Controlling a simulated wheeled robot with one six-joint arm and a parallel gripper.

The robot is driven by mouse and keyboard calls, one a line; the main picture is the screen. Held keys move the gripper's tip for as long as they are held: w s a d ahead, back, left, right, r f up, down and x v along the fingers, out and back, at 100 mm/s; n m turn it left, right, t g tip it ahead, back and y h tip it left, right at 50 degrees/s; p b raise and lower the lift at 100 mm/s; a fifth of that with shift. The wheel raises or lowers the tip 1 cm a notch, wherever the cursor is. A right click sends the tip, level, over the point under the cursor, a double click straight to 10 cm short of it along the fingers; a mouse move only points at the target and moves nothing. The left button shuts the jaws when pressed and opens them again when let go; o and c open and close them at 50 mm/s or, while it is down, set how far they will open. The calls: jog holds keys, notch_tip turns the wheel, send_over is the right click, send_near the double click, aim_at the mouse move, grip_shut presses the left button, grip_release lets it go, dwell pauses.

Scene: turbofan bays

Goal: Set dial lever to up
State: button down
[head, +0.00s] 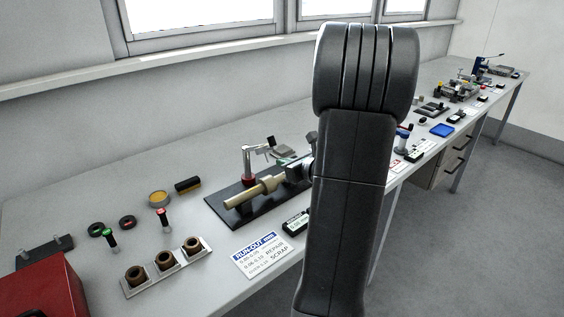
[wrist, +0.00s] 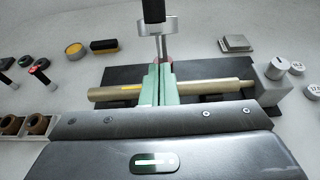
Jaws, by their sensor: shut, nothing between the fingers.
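The dial stand (head: 249,163) has a silver post on a red base and a short arm with a small dark part at its top right. It stands behind a brass shaft (head: 252,192) on a black plate. In the wrist view the stand's silver bracket (wrist: 156,26) and a black upright piece (wrist: 153,9) show at the top. Which piece is the lever, and its setting, I cannot tell. My gripper (wrist: 158,70) has pale green fingers, shut and empty, appearing over the shaft and in front of the post. Contact is unclear.
A grey chuck block (wrist: 274,80) holds the shaft's right end. A run-out card (head: 263,255) and a tray with brown rings (head: 166,265) lie at the front. A red box (head: 45,290) is at the lower left. More fixtures line the bench to the right.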

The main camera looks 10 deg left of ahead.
jog(key=f+v, duration=0.1)
jog(key=v, duration=0.9)
jog(key=shift+s+d, duration=0.2)
jog(key=shift+d, duration=0.05)
jog(key=shift+f, duration=0.1)
jog(key=w+a+p, duration=0.3)
jog(key=w+a, duration=0.4)
jog(key=a, duration=0.2)
jog(key=shift+r, duration=0.25)
